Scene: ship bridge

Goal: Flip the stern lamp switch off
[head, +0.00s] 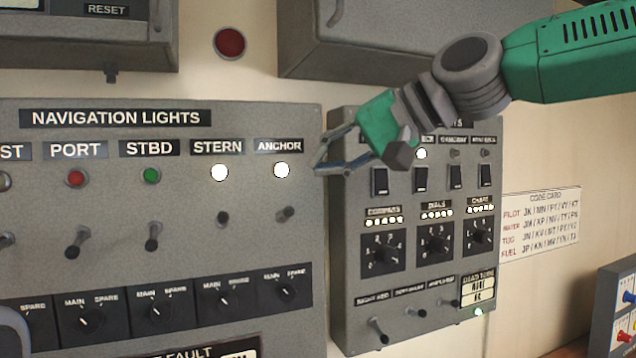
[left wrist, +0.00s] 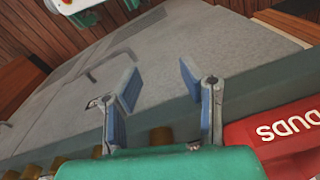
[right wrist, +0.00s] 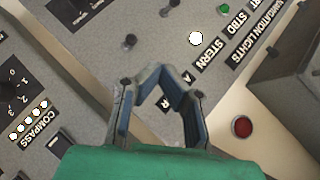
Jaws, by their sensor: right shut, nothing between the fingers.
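The stern switch (head: 222,218) is a small dark toggle on the grey navigation lights panel (head: 120,200), below the STERN label (head: 217,147). The stern lamp (head: 219,172) above it is lit white. In the right wrist view the lamp (right wrist: 195,38) and the switch (right wrist: 167,11) show beyond the fingers. My right gripper (head: 319,168) is shut and empty, in front of the panel's right edge, right of the anchor lamp and apart from the stern switch. In the left wrist view my left gripper (left wrist: 158,92) is open and empty, away from the panel.
The lit anchor lamp (head: 281,170) and anchor switch (head: 286,213) sit just right of the stern ones. The starboard switch (head: 153,238) is to the left. Rotary knobs (head: 225,295) line up below. A second panel (head: 400,300) stands at right. A red box (left wrist: 280,140) is near my left gripper.

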